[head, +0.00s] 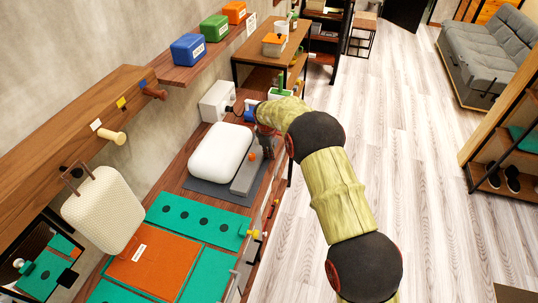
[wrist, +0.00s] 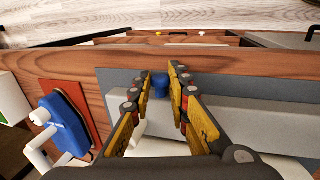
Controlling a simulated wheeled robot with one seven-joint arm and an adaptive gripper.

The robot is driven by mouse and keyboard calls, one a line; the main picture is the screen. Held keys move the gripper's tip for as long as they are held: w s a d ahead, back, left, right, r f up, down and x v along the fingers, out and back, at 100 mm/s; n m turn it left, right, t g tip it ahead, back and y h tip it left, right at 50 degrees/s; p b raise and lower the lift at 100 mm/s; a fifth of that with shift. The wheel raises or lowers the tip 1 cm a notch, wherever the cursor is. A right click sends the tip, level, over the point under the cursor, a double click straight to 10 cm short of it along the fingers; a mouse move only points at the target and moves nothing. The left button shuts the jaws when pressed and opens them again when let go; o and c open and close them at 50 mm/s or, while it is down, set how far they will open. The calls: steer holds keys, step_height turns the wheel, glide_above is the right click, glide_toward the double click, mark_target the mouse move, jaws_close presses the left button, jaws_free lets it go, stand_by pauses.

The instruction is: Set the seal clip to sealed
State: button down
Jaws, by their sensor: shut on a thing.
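A grey bar, apparently the seal clip (head: 243,178), lies along the right side of a plump white bag (head: 220,152) on a dark grey mat (head: 215,191). A small orange piece (head: 252,156) shows on the bar. In the wrist view the grey bar (wrist: 255,122) runs across behind my fingers, and a small blue knob (wrist: 160,86) stands at its edge. My gripper (wrist: 159,75) has its fingertips on either side of the blue knob and is shut on it. In the head view my gripper (head: 266,143) is at the bar's far end, and the knob is hidden.
A white box (head: 217,101) and a blue-and-white device (wrist: 66,125) stand beyond the mat. Teal panels (head: 195,220) and an orange panel (head: 155,260) lie nearer. A wall shelf (head: 75,125) overhangs the left. Open floor (head: 400,170) lies right.

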steer(key=shift+w, duration=0.15)
steer(key=c, duration=1.9)
jaws_free()
steer(key=shift+r, duration=0.1)
steer(key=v, duration=1.1)
steer(key=shift+r, duration=0.4)
